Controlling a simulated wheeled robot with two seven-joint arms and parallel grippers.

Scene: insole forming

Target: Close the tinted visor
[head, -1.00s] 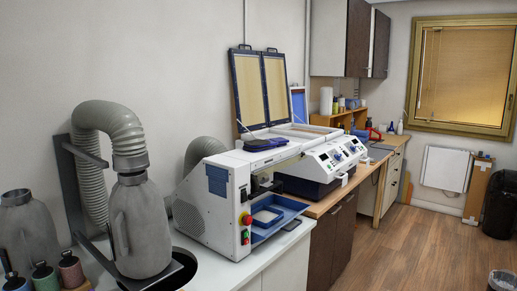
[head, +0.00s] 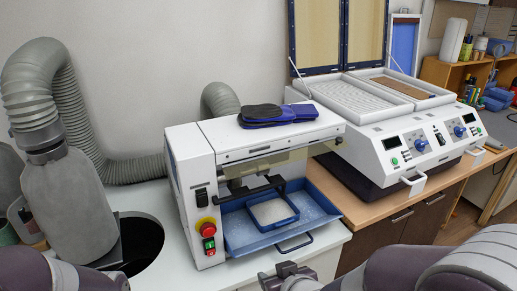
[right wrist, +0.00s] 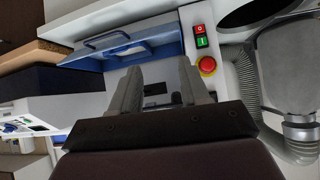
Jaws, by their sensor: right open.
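The tinted visor (head: 292,158) is a see-through yellowish panel on the front of the white machine (head: 185,180). It sits high, just under the top edge, and the front opening below it is uncovered. In the opening is a blue tray (head: 240,228) with a smaller pale-filled blue tray (head: 272,212) on it. My right gripper (head: 286,272) is in front of and below the machine, apart from the visor. In the right wrist view its fingers (right wrist: 160,88) are spread and empty, facing the machine front. I cannot pick out the visor there. My left gripper is out of view.
A red stop knob (head: 206,226) and green and red buttons (head: 209,246) are on the machine's front left. Blue-black insoles (head: 278,114) lie on top. A two-panel heating unit (head: 420,140) stands at right. A grey hose (head: 70,110) and round hole (head: 140,245) are at left.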

